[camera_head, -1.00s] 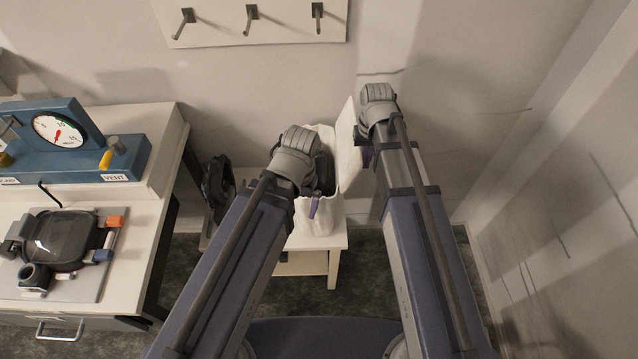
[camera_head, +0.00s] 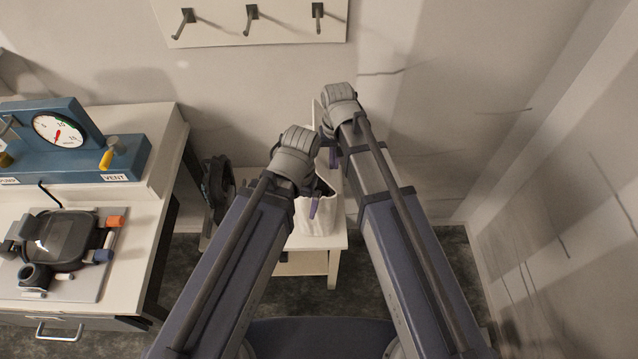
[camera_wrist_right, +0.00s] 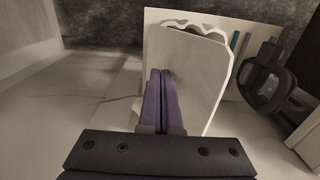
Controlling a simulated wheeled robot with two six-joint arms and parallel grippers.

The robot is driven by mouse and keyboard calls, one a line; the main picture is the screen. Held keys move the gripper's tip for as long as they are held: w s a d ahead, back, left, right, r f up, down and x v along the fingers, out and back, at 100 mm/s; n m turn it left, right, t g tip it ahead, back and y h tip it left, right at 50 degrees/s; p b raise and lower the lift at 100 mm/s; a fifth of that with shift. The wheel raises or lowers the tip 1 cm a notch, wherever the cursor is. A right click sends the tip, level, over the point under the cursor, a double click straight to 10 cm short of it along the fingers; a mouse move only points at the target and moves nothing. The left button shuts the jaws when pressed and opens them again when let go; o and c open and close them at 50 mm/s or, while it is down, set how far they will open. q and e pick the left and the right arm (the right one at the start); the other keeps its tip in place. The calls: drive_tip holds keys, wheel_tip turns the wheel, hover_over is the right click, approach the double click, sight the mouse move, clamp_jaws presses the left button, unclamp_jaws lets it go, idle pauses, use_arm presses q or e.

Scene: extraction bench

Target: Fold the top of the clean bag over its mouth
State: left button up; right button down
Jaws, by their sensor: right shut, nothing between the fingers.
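The clean bag (camera_head: 318,219) is white and stands open on a small white stand, partly hidden behind my arms in the head view. Its raised top flap (camera_head: 316,113) stands up beside my right gripper. In the right wrist view the flap is a broad pale panel (camera_wrist_right: 195,75), with the bag's wavy rim behind it. My right gripper (camera_head: 335,158) has its purple fingers (camera_wrist_right: 160,100) together and empty, against or very close to the flap. My left gripper (camera_head: 314,207) is at the bag's mouth, fingers pointing down; its jaw gap is hidden.
The small white stand (camera_head: 300,268) is below the bag. A dark round object (camera_head: 217,185) is left of it. A bench (camera_head: 140,225) with a blue gauge unit (camera_head: 75,150) stands at the left. Wall hooks (camera_head: 252,15) are above. The floor at right is clear.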

drive_tip(key=shift+a, duration=2.65)
drive_tip(key=shift+s, duration=0.1)
wheel_tip(320, 180, up, 7)
drive_tip(key=p, duration=0.7)
drive_tip(key=shift+r, duration=0.1)
drive_tip(key=shift+a+f+n+b, duration=0.1)
drive_tip(key=shift+f+n+b, duration=0.25)
drive_tip(key=shift+f+n, duration=0.1)
drive_tip(key=s+d+f+n+b, duration=0.1)
drive_tip(key=s+d, duration=0.2)
drive_tip(key=s, duration=0.4)
drive_tip(key=s+d+f+n+h+b, duration=0.1)
drive_tip(key=s+d+f+b, duration=0.1)
drive_tip(key=s+d, duration=0.2)
drive_tip(key=s, duration=0.2)
drive_tip(key=shift+s+d, duration=0.25)
drive_tip(key=shift+s, duration=0.1)
